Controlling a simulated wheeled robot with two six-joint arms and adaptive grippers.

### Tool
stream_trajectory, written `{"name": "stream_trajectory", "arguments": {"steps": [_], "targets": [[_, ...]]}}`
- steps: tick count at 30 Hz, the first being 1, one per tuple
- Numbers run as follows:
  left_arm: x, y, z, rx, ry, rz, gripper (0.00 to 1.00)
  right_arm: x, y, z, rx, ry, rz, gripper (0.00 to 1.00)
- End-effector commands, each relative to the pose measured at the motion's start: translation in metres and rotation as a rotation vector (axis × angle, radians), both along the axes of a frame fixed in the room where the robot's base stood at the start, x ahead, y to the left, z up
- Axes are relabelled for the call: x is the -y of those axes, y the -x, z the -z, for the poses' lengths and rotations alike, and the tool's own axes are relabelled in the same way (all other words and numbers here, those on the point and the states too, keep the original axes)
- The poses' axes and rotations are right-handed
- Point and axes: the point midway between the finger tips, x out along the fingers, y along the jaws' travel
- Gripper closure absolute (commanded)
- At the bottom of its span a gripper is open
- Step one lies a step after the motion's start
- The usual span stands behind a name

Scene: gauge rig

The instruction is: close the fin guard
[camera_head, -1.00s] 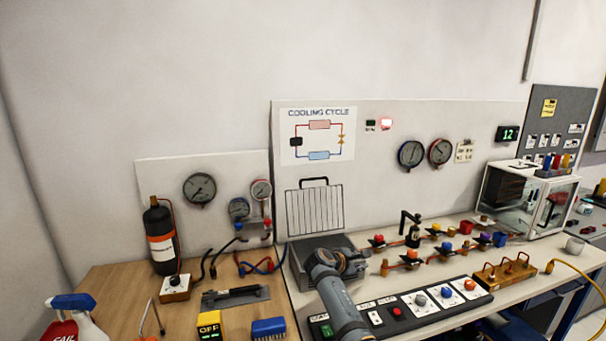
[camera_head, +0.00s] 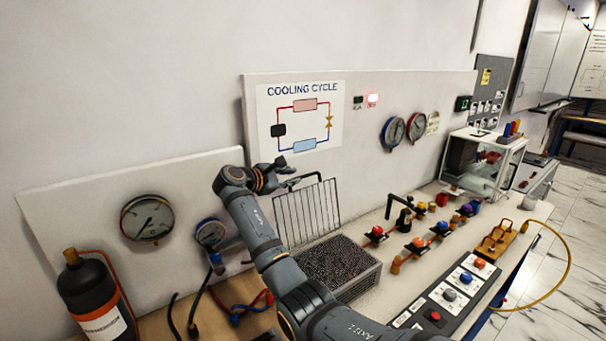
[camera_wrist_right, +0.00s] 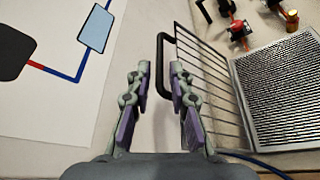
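The fin guard (camera_head: 308,212) is a wire grille with a black handle (camera_head: 303,180) on its top edge. It stands raised and upright behind the grey fin block (camera_head: 345,268), whose finned top is uncovered. My right gripper (camera_head: 281,168) is at the guard's upper left corner, by the handle. In the right wrist view the gripper (camera_wrist_right: 160,75) is open, and the handle (camera_wrist_right: 162,50) shows between its two fingertips. I cannot tell whether the fingers touch it. The guard's bars (camera_wrist_right: 212,75) and the fin block (camera_wrist_right: 282,92) lie to the right there. My left gripper is out of view.
The cooling cycle poster (camera_head: 300,117) is on the panel close behind the gripper. Small valves (camera_head: 418,243) and a switch strip (camera_head: 450,293) stand right of the fin block. A black bottle (camera_head: 95,300) and a large gauge (camera_head: 147,218) are at the left.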

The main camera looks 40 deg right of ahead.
Motion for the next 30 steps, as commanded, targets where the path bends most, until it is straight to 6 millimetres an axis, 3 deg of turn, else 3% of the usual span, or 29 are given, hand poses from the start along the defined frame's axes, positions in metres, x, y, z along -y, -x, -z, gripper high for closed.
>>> {"name": "stream_trajectory", "arguments": {"steps": [9,15,26,30], "targets": [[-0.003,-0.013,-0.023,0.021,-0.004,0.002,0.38,0.06,-0.009,0.014,-0.004,0.001,0.003,0.79],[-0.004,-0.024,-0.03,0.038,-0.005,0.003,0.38,0.087,-0.014,0.024,-0.003,-0.001,0.001,0.79],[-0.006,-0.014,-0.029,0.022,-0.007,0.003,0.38,0.095,-0.015,0.029,0.0,-0.001,0.0,0.79],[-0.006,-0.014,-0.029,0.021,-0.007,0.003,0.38,0.095,-0.015,0.029,-0.001,-0.001,-0.001,0.97]]}}
